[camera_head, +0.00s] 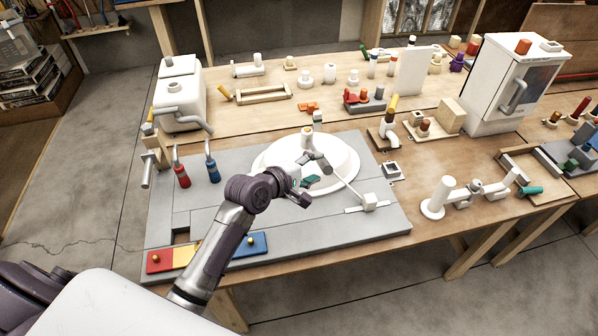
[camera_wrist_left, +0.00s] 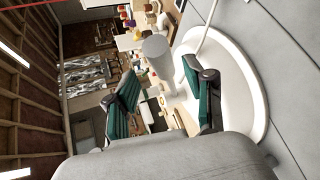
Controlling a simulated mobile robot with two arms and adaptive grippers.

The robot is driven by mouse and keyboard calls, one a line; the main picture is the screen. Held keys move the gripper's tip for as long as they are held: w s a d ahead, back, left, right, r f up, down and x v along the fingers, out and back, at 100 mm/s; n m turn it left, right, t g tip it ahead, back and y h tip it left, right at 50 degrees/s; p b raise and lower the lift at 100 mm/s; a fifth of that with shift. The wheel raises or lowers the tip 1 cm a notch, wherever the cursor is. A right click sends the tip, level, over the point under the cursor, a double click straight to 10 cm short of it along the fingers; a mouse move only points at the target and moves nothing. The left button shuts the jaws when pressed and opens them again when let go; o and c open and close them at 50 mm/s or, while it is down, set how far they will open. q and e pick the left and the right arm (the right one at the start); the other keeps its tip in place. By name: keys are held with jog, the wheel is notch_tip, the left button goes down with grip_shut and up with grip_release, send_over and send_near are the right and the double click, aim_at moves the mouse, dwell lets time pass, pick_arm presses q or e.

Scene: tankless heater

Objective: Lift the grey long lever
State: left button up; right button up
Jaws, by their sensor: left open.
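The long lever shows in the head view as a thin pale rod (camera_head: 345,185) rising from a grey block (camera_head: 370,202) at the right of the round white basin (camera_head: 342,152). Its end over the basin appears to be a thicker grey handle (camera_head: 318,160). My left gripper (camera_head: 304,182) is open, with teal finger pads, over the near part of the basin and close to that handle. In the left wrist view a grey cylinder (camera_wrist_left: 158,52), likely the handle, shows between and beyond the open fingers (camera_wrist_left: 163,80). I cannot tell whether they touch it. My right gripper is not in view.
Red and blue levers (camera_head: 182,175) stand left of the basin on the grey panel (camera_head: 220,205). A white tank with a pipe (camera_head: 178,98) is behind them. A white jointed pipe (camera_head: 436,200) stands at right. The panel right of my left arm is mostly clear.

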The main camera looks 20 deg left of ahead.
pick_arm(q)
jog(key=v, duration=0.7)
jog(key=shift+d+r, duration=0.1)
jog(key=s+f+m+g+y, duration=0.3)
jog(key=s+f+m+g, duration=0.2)
jog(key=s+m, duration=0.6)
jog(key=s+f+m+g+y, duration=0.2)
jog(key=s+f+m+g, duration=0.4)
jog(key=s, duration=1)
notch_tip(320, 180, down, 31)
jog(key=s+m+b, duration=0.1)
jog(key=b, duration=0.3)
jog(key=s+a+f+b, duration=0.1)
jog(key=s+a+f, duration=0.1)
jog(key=s+f, duration=0.6)
jog(key=s+a+f+b, duration=0.1)
jog(key=s+f+b, duration=0.1)
jog(key=s+f, duration=0.6)
notch_tip(320, 180, down, 2)
jog(key=shift+s+a+f+g, duration=0.15)
jog(key=shift+s+a+g, duration=0.05)
jog(key=shift+a+g, duration=0.15)
